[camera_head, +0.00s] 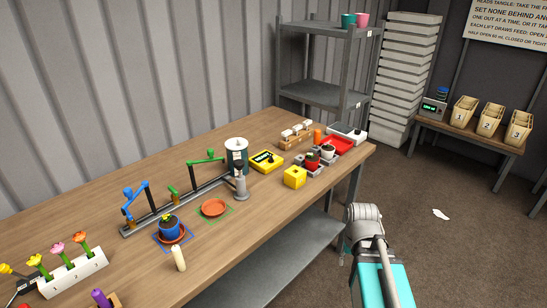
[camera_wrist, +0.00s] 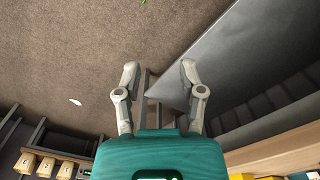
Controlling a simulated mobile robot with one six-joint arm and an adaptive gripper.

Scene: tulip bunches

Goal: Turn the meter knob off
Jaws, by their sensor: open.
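The yellow meter (camera_head: 266,161) lies on the wooden bench (camera_head: 140,190), right of the grey cylinder. It has a pale display and a small dark knob (camera_head: 271,157) on its top face. The knob is too small to tell which way it points. My gripper (camera_wrist: 159,75) is open and empty in the wrist view, its two fingers spread apart over the brown floor. The meter does not show clearly in that view. In the head view my arm stands off the bench's front edge, well right of and nearer than the meter.
Behind are a wooden holder (camera_head: 296,135) and grey shelves (camera_head: 322,95). Floor lies right.

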